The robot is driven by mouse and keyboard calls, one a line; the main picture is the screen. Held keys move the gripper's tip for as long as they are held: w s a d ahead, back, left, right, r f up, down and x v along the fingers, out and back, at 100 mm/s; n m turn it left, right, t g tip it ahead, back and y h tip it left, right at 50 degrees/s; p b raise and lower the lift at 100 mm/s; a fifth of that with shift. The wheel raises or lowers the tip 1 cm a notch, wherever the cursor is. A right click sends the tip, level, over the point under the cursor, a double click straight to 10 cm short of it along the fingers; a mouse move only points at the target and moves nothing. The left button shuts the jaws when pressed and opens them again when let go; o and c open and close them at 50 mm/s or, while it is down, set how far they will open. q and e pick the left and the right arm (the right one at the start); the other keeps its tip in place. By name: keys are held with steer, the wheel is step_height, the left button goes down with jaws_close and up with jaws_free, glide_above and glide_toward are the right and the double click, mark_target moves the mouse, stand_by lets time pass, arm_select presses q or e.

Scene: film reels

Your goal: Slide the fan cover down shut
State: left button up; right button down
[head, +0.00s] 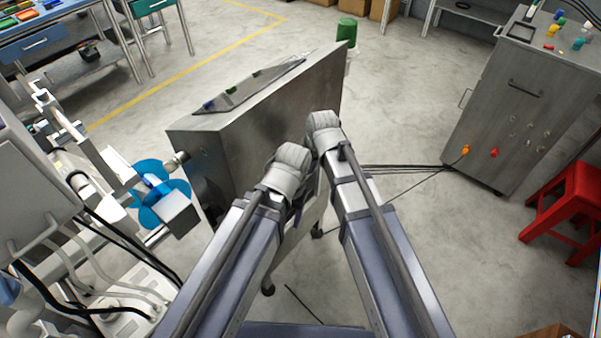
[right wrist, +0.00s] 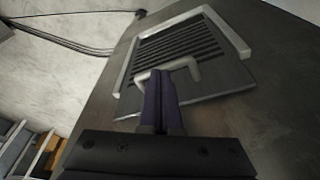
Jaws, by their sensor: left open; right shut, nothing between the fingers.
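In the right wrist view, the fan cover is a flat grey plate (right wrist: 215,85) with a bent light-grey bar handle (right wrist: 187,66). It lies against a dark panel, between pale rails (right wrist: 229,30). Dark vent slats (right wrist: 175,42) show uncovered beside the plate. My right gripper (right wrist: 161,76) is shut and empty, its dark purple fingers together. Its tips overlap the handle in the picture; I cannot tell whether they touch it. In the head view both my arms reach towards a metal cabinet, and the fingers of both grippers are hidden.
The tall grey metal cabinet (head: 260,112) stands ahead, with a sloped panel on top. White machinery with a blue fan-like part (head: 160,195) is at left. A grey console (head: 520,105) and red stool (head: 572,205) are at right. Cables cross the otherwise clear floor between them.

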steer(key=shift+f+b, duration=3.9)
steer(key=shift+f, duration=0.2)
steer(key=w+a+p+v, duration=0.1)
steer(key=p+v, duration=0.8)
steer(key=shift+d+r, duration=0.25)
steer(key=shift+d, duration=0.05)
steer(key=shift+s, duration=0.1)
steer(key=s+d+r+g+h+p, duration=0.1)
steer(key=s+d+r+p, duration=0.1)
steer(key=s, duration=0.5)
steer(key=s+d+r+m+g+h+p, duration=0.1)
steer(key=s+d+r+g+p, duration=0.1)
steer(key=s, duration=0.6)
steer(key=shift+d+r+h+p, duration=0.3)
steer(key=shift+d+r+p, duration=0.35)
steer(key=shift+p, duration=0.35)
steer(key=shift+s, duration=0.1)
